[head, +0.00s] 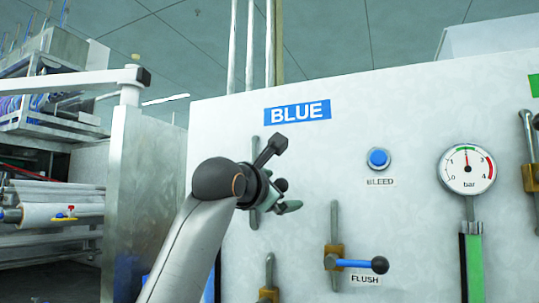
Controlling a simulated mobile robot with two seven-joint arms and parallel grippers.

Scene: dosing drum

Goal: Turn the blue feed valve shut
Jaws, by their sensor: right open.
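A blue sign reading BLUE (297,112) is on the pale panel. Below it a short vertical pipe (254,146) runs behind my right gripper. The blue feed valve's body and lever are not clearly visible; my wrist and gripper cover the middle of that pipe. My right gripper (287,195) is in front of the pipe, below the sign, with its jaws open and pointing to the right. I cannot tell whether it touches the valve. My left gripper is out of view.
Right of my gripper are the blue BLEED button (378,158), the FLUSH valve with its blue lever (357,263) pointing right, and a pressure gauge (467,168) above a green column (474,265). Another brass valve (268,295) is at the bottom. Shelving and rollers (50,215) stand at left.

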